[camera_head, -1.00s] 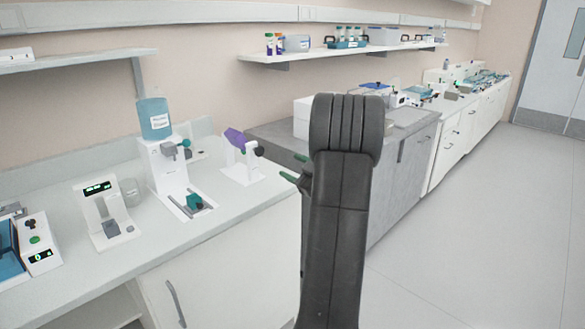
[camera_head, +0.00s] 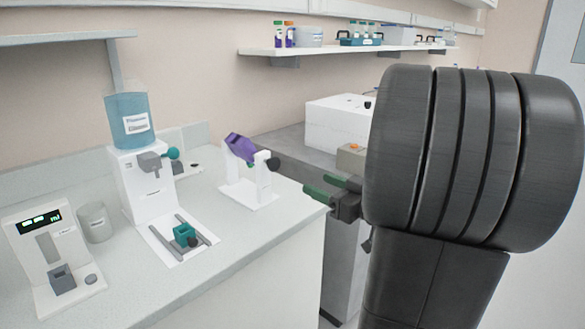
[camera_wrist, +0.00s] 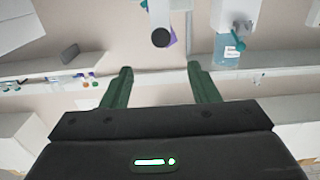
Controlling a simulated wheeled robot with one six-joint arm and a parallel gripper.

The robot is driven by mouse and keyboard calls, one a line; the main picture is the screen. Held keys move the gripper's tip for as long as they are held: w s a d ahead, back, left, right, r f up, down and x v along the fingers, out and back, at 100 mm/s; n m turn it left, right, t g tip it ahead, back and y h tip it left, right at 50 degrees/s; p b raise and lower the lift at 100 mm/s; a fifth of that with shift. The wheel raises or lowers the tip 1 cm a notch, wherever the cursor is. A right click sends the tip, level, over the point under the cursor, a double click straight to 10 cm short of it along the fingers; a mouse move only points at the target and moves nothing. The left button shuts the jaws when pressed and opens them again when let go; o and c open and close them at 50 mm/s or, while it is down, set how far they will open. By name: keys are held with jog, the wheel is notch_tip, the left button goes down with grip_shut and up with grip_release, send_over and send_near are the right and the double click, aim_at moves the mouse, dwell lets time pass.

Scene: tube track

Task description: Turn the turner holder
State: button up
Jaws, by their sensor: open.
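The turner holder is a purple piece (camera_head: 240,147) set tilted between the uprights of a white stand (camera_head: 262,183) on the counter. A black knob (camera_head: 273,164) is on the stand's right side. In the wrist view, which is upside down, the black knob (camera_wrist: 161,37) faces the camera near the top middle, with a bit of the purple piece (camera_wrist: 173,41) behind it. My gripper (camera_head: 314,188) has green fingers, is open and empty, and is to the right of the knob, apart from it. In the wrist view, my gripper (camera_wrist: 160,68) has its spread fingers either side below the knob.
A dispenser with a blue bottle (camera_head: 128,117) stands left of the stand, with a teal block (camera_head: 184,234) on its base. A small device with a display (camera_head: 50,250) and a grey cup (camera_head: 95,222) are further left. A white box (camera_head: 338,122) is behind.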

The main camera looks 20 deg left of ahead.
aim_at(276, 166)
jog(key=b+x, duration=0.1)
jog(key=x, duration=1.2)
jog(key=shift+w+a+r, duration=0.1)
jog(key=shift+a, duration=0.2)
jog(key=c, duration=1)
